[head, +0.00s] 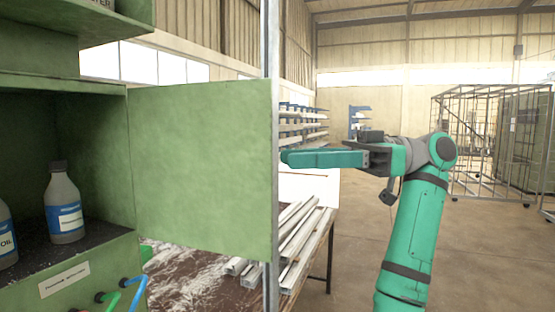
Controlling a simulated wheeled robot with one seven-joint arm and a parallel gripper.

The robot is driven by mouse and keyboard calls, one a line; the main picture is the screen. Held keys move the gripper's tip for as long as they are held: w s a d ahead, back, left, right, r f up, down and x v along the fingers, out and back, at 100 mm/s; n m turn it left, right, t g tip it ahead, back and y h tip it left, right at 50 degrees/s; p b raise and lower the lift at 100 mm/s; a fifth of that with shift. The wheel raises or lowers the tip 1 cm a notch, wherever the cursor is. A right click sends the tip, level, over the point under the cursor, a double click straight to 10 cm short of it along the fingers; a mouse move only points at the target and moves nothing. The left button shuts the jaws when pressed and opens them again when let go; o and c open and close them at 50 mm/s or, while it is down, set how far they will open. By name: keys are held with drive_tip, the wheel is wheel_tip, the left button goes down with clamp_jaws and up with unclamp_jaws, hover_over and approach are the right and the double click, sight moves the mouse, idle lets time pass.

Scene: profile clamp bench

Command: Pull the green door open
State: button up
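The green door (204,168) stands swung open at the left middle of the head view, hinged at its left edge on the green cabinet (105,155). The cabinet's dark inside shows to the left of it. My gripper (287,157) points left, with its fingertips close to the door's free right edge. I cannot tell whether they touch the door. The fingers show side-on, so the gap between them is hidden. No handle shows on the visible face of the door.
Bottles (65,204) stand on the cabinet shelf. Behind the door, a bench (185,278) carries pale metal profiles (296,240). A grey upright post (272,60) rises along the door's free edge. Wire cages (490,140) stand far right. The floor at right is clear.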

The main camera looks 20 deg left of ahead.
drive_tip(key=shift+v, duration=2.55)
drive_tip(key=shift+f, duration=0.15)
